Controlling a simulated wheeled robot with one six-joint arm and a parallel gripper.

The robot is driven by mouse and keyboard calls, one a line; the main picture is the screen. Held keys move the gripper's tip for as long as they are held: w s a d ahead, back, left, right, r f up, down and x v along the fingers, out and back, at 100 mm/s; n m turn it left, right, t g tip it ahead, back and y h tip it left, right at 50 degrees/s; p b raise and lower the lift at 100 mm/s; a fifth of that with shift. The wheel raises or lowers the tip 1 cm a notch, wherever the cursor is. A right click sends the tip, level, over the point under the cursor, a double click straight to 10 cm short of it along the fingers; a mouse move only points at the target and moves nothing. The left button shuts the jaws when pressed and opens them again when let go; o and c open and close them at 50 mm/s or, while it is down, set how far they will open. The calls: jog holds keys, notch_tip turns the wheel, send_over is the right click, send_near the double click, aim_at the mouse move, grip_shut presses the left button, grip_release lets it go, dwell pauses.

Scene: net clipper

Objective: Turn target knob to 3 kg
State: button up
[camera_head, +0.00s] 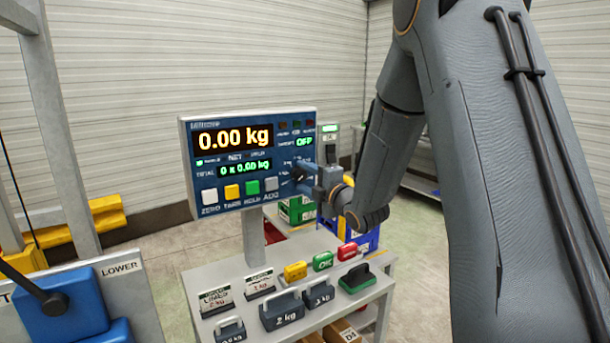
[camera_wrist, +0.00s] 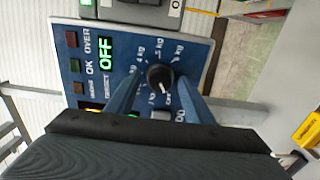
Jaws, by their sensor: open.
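The black target knob (camera_wrist: 160,77) is on the blue panel of the scale display (camera_head: 225,170), ringed by kg marks. In the wrist view its white pointer line points toward the bottom of the picture. The green target readout (camera_wrist: 106,62) says OFF, and it also reads OFF in the head view (camera_head: 304,142). My gripper (camera_wrist: 158,84) is open, with one blue finger on each side of the knob. I cannot tell whether the fingers touch it.
The main display reads 0.00 kg. Zero, tare, hold and add buttons (camera_head: 238,190) run along the panel's bottom. Labelled weights (camera_head: 283,310) and colored blocks (camera_head: 323,261) stand on the table (camera_head: 205,275) below. A blue machine marked LOWER (camera_head: 75,305) is at the left.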

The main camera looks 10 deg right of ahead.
jog(key=shift+w, duration=0.15)
jog(key=c, duration=1)
jog(key=shift+c, duration=0.2)
